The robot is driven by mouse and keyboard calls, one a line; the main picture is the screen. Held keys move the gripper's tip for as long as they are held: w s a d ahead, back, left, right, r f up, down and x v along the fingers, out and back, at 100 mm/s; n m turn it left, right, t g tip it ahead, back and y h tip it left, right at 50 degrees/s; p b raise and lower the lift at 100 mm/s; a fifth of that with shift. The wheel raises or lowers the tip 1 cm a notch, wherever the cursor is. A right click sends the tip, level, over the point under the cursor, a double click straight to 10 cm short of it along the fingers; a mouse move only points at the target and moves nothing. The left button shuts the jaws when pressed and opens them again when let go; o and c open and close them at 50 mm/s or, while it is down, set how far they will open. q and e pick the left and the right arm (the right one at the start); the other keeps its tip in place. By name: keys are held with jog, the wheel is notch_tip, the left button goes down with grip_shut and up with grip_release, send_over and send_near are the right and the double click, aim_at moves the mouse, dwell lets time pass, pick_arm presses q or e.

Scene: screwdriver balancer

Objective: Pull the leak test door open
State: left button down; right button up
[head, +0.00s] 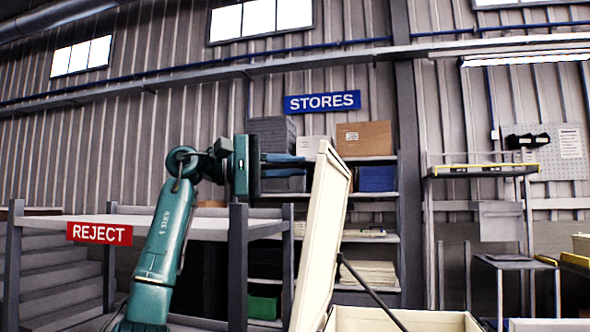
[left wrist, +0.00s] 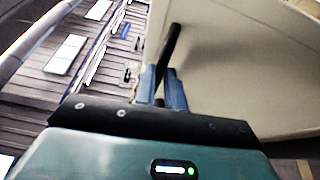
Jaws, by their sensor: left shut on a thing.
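The leak test door (head: 320,245) is a cream panel standing up steeply, tilted, above a cream housing (head: 405,320) at the bottom of the head view. It fills the upper right of the left wrist view (left wrist: 240,75). A dark strut (head: 372,292) runs between door and housing. My left gripper (head: 290,161) is at the door's upper left side. In the left wrist view, its blue fingers (left wrist: 163,88) are shut around a black bar handle (left wrist: 171,48) on the door's face. The handle is not clear in the head view. My right gripper is out of view.
A grey bench with a red REJECT sign (head: 99,233) stands at left, close behind my left arm. A shelf rack (head: 392,200) with boxes is behind the door, under a blue STORES sign (head: 322,102). Another workstation (head: 500,210) stands at right.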

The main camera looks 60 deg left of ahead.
pick_arm(q)
jog(key=c, duration=1.5)
grip_release()
jog(key=v, duration=1.3)
